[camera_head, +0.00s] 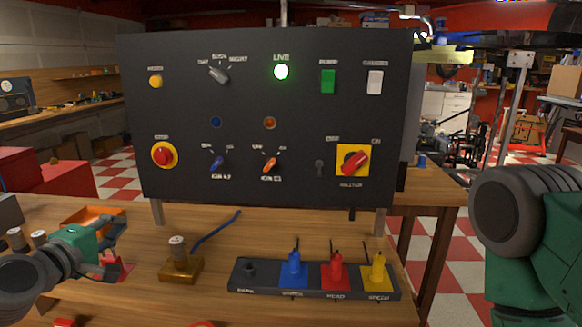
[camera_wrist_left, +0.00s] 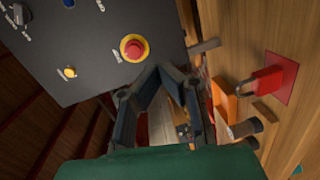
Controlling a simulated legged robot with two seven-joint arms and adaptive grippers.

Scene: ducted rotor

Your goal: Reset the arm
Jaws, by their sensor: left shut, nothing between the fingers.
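My left gripper (camera_head: 108,264) reaches in low at the left in the head view, in front of the panel's lower left corner. In the left wrist view its two dark fingers (camera_wrist_left: 158,70) meet at the tips, shut with nothing between them. They point toward the dark control panel (camera_wrist_left: 85,45), close to its red stop button (camera_wrist_left: 134,47) in the picture. The panel (camera_head: 265,190) stands upright on the bench in the head view. My right arm (camera_head: 530,240) shows only as a large green and grey link at the right edge; its gripper is out of view.
A red padlock (camera_wrist_left: 265,81) lies on a red square at the left. An orange tray (camera_head: 92,216) is behind my left gripper. A brass block (camera_head: 181,268) with a blue cable and a dark rack (camera_head: 240,285) with blue, red and yellow pieces stand before the panel.

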